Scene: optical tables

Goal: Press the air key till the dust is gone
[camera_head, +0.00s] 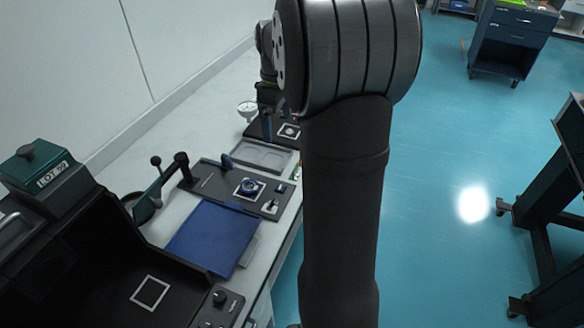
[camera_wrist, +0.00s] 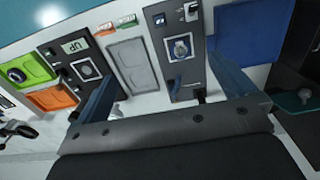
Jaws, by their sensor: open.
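My gripper (camera_wrist: 162,68) is open and empty, its two blue fingers spread wide above the bench in the wrist view. A dark panel (camera_wrist: 176,73) lies beyond and between the fingers. It carries a round blue-and-metal part (camera_wrist: 181,48) in a white square outline and a small light switch-like key (camera_wrist: 191,11) near its far edge. The same panel (camera_head: 210,181) shows in the head view, with the round part (camera_head: 249,187) and the small key (camera_head: 270,205). I cannot tell for sure which control is the air key. Dust is too small to make out.
A blue mat (camera_head: 212,237) lies beside the panel. A grey tray (camera_wrist: 133,67) and another dark station (camera_wrist: 78,64) with an "UP" display stand left in the wrist view. A black open box (camera_head: 80,260) and a LOT 59 block (camera_head: 45,172) are near left.

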